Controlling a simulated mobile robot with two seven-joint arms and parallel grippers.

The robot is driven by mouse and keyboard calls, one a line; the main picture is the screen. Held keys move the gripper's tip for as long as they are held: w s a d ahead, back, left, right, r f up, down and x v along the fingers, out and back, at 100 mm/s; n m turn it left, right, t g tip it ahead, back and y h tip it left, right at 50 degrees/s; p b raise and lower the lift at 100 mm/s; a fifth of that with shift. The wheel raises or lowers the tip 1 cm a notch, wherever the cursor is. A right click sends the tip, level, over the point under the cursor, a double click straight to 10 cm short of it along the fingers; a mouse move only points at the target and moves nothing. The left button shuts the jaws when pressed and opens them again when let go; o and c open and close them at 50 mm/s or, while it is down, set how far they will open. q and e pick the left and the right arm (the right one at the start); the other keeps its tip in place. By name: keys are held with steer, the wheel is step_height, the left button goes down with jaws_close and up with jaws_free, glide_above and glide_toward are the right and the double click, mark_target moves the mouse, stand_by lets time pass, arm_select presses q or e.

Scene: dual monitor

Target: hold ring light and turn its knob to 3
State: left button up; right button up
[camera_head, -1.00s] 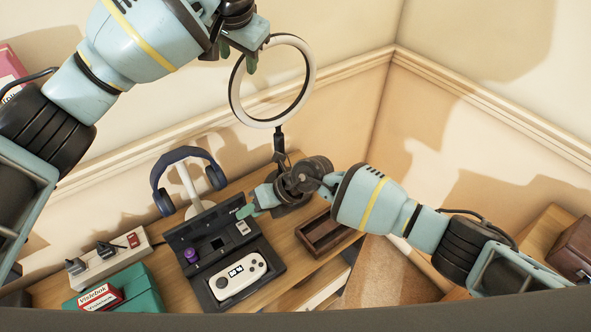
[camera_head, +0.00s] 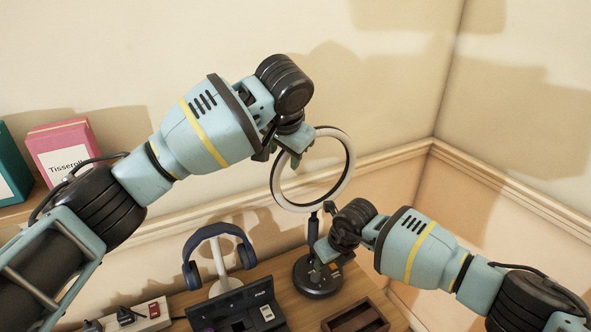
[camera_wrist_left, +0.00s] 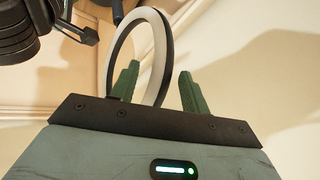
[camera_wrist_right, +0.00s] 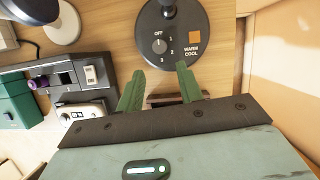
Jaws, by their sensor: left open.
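The ring light's white ring (camera_head: 342,185) stands upright on its stem above a round black base (camera_head: 318,289). My left gripper (camera_head: 287,156) is at the ring's upper left. In the left wrist view its green fingers are apart, with the ring's rim (camera_wrist_left: 158,60) showing between them. My right gripper (camera_wrist_right: 160,88) has its fingers apart and empty, pointing at the base. In the right wrist view the dial's knob (camera_wrist_right: 159,47) shows with marks OFF, 1, 2 and 3 around it. Its pointed setting is too small to tell.
Headphones on a white stand (camera_head: 217,262) are left of the base. A black device case (camera_head: 237,307) and a wooden tray (camera_head: 357,317) lie in front. A power strip (camera_head: 143,313) is at the left. Walls meet close behind the desk.

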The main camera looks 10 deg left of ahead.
mark_target(284, 163)
arm_select(q)
steer(key=shift+x, duration=2.45)
steer(key=shift+c, duration=0.4)
jaws_close()
